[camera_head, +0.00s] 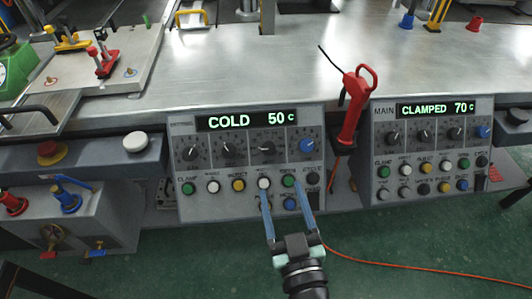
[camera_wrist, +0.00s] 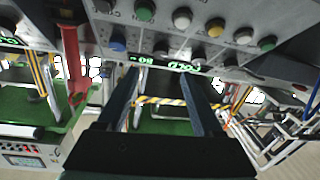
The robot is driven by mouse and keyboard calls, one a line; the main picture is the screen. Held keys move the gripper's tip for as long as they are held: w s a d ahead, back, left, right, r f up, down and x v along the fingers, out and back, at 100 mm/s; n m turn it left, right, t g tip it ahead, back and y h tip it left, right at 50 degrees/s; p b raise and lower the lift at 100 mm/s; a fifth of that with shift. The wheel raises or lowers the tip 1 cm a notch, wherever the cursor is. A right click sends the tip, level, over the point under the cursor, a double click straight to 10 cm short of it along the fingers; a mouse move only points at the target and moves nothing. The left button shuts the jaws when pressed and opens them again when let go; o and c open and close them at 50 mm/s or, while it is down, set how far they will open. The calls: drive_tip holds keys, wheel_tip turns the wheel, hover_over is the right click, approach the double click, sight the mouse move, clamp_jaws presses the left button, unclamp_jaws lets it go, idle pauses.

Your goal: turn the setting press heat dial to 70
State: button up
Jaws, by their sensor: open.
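The setting press panel (camera_head: 215,165) stands at the front edge of the bench in the head view. Its display (camera_head: 247,121) reads "COLD 50 C". Several dials sit in a row below it; three are dark and the rightmost is a blue dial (camera_head: 306,145). The dial labels are too small to read, so I cannot tell for sure which is heat. My gripper (camera_head: 282,187) is open and empty, with its two blue fingers pointing up in front of the lower buttons, below the dials. The wrist view shows the open fingers (camera_wrist: 160,78) below a tilted, upside-down panel.
A red-handled tool (camera_head: 351,105) hangs between the setting panel and the main panel (camera_head: 432,150), whose display reads "CLAMPED 70 C". Several coloured buttons lie under the dials. A grey box with a white knob (camera_head: 134,141) stands left. An orange cable (camera_head: 400,262) crosses the green floor.

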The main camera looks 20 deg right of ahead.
sight(269, 151)
drive_tip(key=w, duration=0.3)
drive_tip(key=w+d+p, duration=0.1)
drive_tip(key=w, duration=0.2)
drive_tip(key=w+p, duration=0.1)
drive_tip(key=w, duration=0.3)
drive_tip(key=shift+d, duration=0.4)
clamp_jaws()
